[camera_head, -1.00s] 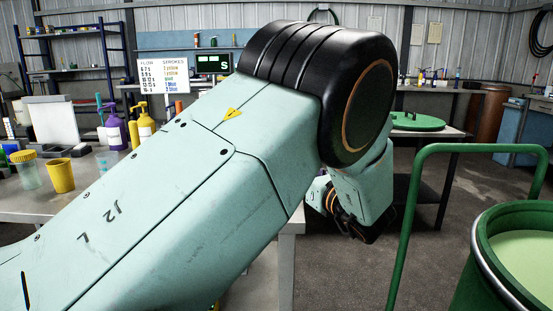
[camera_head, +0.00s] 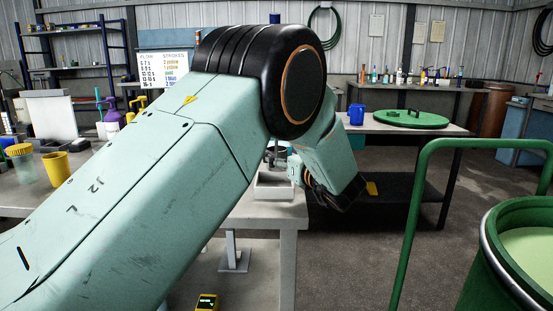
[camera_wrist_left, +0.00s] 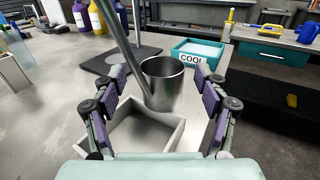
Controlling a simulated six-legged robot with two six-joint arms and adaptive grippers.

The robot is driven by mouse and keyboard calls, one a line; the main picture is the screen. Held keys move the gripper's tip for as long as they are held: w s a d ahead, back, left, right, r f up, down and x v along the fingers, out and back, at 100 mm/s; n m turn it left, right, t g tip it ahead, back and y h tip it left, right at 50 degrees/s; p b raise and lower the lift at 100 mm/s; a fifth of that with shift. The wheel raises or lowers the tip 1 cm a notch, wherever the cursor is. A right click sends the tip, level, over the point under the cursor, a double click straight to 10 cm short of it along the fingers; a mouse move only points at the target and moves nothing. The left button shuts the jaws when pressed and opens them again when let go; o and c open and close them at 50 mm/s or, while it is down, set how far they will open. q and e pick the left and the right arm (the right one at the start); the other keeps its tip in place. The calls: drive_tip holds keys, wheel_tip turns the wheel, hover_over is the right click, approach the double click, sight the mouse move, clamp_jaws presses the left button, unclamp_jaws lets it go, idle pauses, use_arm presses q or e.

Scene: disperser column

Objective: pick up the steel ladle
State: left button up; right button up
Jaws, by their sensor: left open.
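The steel ladle (camera_wrist_left: 163,85) shows in the left wrist view as a metal cup with a long rod handle rising to the upper left. It is by a pale open-topped tray (camera_wrist_left: 148,132), and I cannot tell if it touches it. My left gripper (camera_wrist_left: 164,93) is open, its purple-padded fingers on either side of the cup with gaps. In the head view the tray (camera_head: 273,188) sits at the bench corner. There my arm hides most of the ladle, and the left gripper is mostly hidden beside the tray. My right gripper is not in view.
A teal box labelled COOL (camera_wrist_left: 200,51) stands beyond the ladle. A yellow cup (camera_head: 58,172) and bottles stand on the bench at left. A blue mug (camera_head: 356,114) and a green lid (camera_head: 410,118) lie on the far table. A green rail (camera_head: 409,200) and drum (camera_head: 482,262) stand at right.

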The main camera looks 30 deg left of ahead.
use_arm(q)
drive_tip(key=shift+w+a+f, duration=0.1)
drive_tip(key=shift+w+f, duration=0.05)
drive_tip(key=c, duration=0.4)
clamp_jaws()
wheel_tip(320, 180, up, 10)
drive_tip(key=p, duration=0.2)
drive_tip(key=shift+p, duration=0.3)
